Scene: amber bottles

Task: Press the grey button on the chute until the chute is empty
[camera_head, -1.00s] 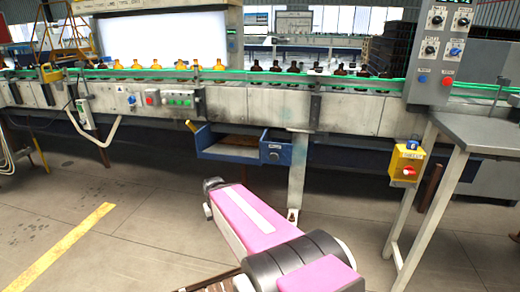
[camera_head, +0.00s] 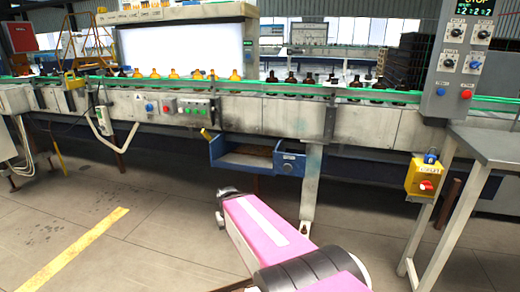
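The chute is a blue open tray (camera_head: 226,159) hanging on the front of the conveyor, left of centre. Its floor looks brown; I cannot tell whether anything lies in it. On its right end is a blue box with a small round grey button (camera_head: 288,167). My pink and black arm reaches up from the bottom edge, ending in view at a dark grey joint below the tray, apart from it in the picture. My gripper is not in view.
The conveyor (camera_head: 375,122) runs across the view, carrying several amber and dark bottles (camera_head: 235,75). A metal table (camera_head: 490,145) with a yellow switch box (camera_head: 424,178) stands at right. The floor at left is clear.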

